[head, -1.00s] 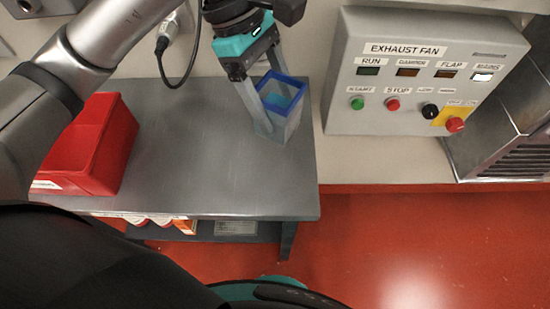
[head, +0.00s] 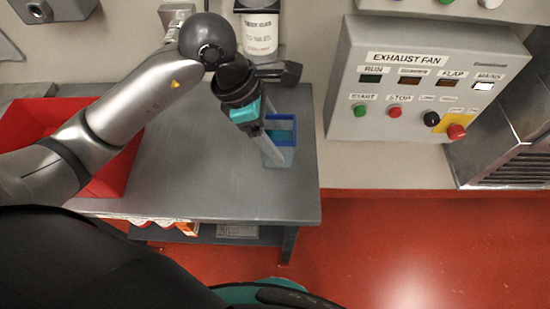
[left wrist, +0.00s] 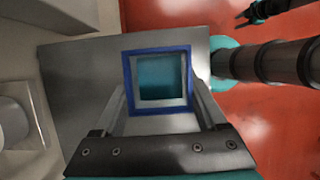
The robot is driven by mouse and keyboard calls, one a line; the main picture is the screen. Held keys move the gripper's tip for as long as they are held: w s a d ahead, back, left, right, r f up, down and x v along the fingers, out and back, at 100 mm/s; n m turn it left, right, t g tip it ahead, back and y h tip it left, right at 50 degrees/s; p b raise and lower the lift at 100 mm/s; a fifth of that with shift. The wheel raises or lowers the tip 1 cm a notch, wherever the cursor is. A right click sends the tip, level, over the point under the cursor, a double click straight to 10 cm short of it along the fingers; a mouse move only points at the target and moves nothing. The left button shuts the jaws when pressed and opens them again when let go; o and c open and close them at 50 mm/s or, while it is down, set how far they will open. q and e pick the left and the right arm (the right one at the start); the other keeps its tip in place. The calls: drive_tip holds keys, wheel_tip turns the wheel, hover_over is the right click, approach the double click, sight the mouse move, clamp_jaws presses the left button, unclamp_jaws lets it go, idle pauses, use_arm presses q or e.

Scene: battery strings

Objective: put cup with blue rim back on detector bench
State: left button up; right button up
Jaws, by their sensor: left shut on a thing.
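The cup with blue rim (head: 285,157) is square, clear-walled and teal inside. My left gripper (head: 274,150) is shut on it, seen from the side in the head view. In the left wrist view the cup (left wrist: 160,82) sits upright between the two fingers of the gripper (left wrist: 160,108). The cup is over the right part of a grey metal bench (head: 200,180); I cannot tell whether its base touches the top. My right gripper (left wrist: 243,17) shows small and dark at the top right of the left wrist view, its jaws unclear.
A red bin (head: 115,175) stands on the bench's left part, partly behind my left arm. A labelled white container (head: 259,32) is at the wall behind. The exhaust fan panel (head: 425,80) is on the wall to the right. The bench top in front is clear.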

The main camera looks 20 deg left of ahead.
use_arm(q)
drive_tip(key=shift+f+b, duration=0.35)
drive_tip(key=shift+f, duration=3.65)
drive_tip(key=o, duration=1)
drive_tip(key=shift+f, duration=0.15)
drive_tip(key=o, duration=0.4)
drive_tip(key=shift+r, duration=0.3)
drive_tip(key=p+v, duration=0.1)
drive_tip(key=v, duration=1)
drive_tip(key=shift+a+r, duration=0.25)
drive_tip(key=shift+r, duration=0.1)
